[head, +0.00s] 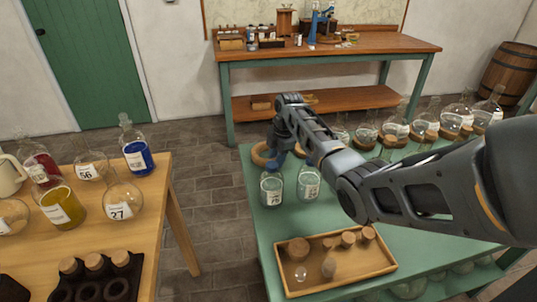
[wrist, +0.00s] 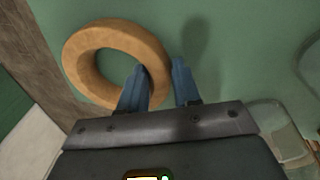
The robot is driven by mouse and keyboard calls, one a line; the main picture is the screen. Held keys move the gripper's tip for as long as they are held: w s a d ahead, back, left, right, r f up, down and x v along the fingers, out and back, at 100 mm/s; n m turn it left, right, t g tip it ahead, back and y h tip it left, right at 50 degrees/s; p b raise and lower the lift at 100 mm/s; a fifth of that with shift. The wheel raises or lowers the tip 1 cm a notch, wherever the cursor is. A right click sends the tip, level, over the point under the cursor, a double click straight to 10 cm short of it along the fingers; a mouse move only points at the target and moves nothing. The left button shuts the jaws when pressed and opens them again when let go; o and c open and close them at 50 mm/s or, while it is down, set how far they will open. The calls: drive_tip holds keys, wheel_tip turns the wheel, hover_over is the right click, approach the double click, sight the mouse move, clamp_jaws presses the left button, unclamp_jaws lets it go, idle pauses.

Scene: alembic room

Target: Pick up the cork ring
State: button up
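The cork ring (wrist: 80,62) is a thick tan ring at the upper left of the wrist view. In the head view the cork ring (head: 257,157) lies at the far left corner of the green table (head: 350,228). My gripper (wrist: 160,68) is open, with its two blue fingers apart. In the wrist view the left finger overlaps the ring's hole and the right finger is outside the ring, so part of its wall shows between them. I cannot tell whether the fingers touch it. In the head view my gripper (head: 277,150) is at the ring's right side.
Two labelled bottles (head: 271,188) (head: 308,183) stand close in front of the ring. A wooden tray (head: 345,284) with cork-topped pieces is nearer. Flasks on cork rings line the far edge. A wooden table (head: 162,195) with flasks is at left, across a floor gap.

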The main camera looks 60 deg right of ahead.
drive_tip(key=shift+c, duration=0.5)
clamp_jaws()
drive_tip(key=shift+r, duration=0.1)
